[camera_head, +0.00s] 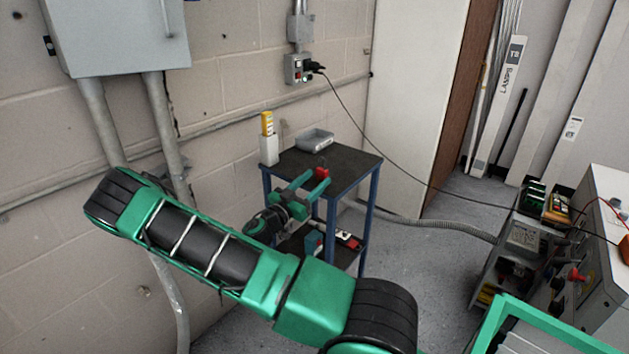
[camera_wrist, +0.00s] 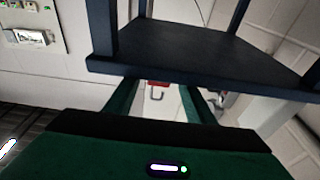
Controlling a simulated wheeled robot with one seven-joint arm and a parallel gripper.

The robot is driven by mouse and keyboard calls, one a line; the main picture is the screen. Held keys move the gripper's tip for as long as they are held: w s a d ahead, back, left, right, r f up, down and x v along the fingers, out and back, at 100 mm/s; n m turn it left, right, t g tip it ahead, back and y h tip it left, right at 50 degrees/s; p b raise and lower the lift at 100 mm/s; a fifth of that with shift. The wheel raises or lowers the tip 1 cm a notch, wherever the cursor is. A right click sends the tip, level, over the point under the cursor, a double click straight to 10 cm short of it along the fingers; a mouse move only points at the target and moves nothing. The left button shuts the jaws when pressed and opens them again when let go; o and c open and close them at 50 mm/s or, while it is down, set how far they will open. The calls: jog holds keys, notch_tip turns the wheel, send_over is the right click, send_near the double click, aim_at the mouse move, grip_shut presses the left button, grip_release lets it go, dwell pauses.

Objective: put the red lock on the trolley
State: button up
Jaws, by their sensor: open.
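The trolley (camera_head: 345,168) has a dark top and blue legs and stands by the wall. The small red lock (camera_head: 321,173) shows against the near part of the trolley's top in the head view. In the wrist view the red lock (camera_wrist: 155,92) shows small between my fingers, with its metal shackle. My gripper (camera_head: 317,183) is at the trolley's near edge, fingers open, with the lock at the fingertips. I cannot tell whether the lock touches a finger or rests on the top. The trolley's dark edge (camera_wrist: 200,62) fills the upper wrist view.
A yellow device in a white holder (camera_head: 268,150) and a grey tray (camera_head: 315,139) are at the trolley's back. Its lower shelf holds red and blue items. A black cable hangs from the wall socket (camera_head: 299,69). A loaded cart (camera_head: 530,245) stands at right.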

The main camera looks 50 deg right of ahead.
jog(key=w+v, duration=0.1)
jog(key=v, duration=0.9)
jog(key=s+g+y, duration=0.7)
jog(key=s+y, duration=0.4)
jog(key=s, duration=0.5)
jog(key=s+a+r+n+t+y, duration=0.5)
jog(key=s+a+r+n+y, duration=0.4)
jog(key=a, duration=0.4)
notch_tip(320, 180, up, 3)
jog(key=s+n, duration=0.1)
jog(key=s, duration=0.1)
jog(key=shift+s+a+f+n+t, duration=0.25)
jog(key=shift+s+n+t, duration=0.05)
jog(key=shift+s, duration=0.05)
jog(key=shift+w, duration=0.1)
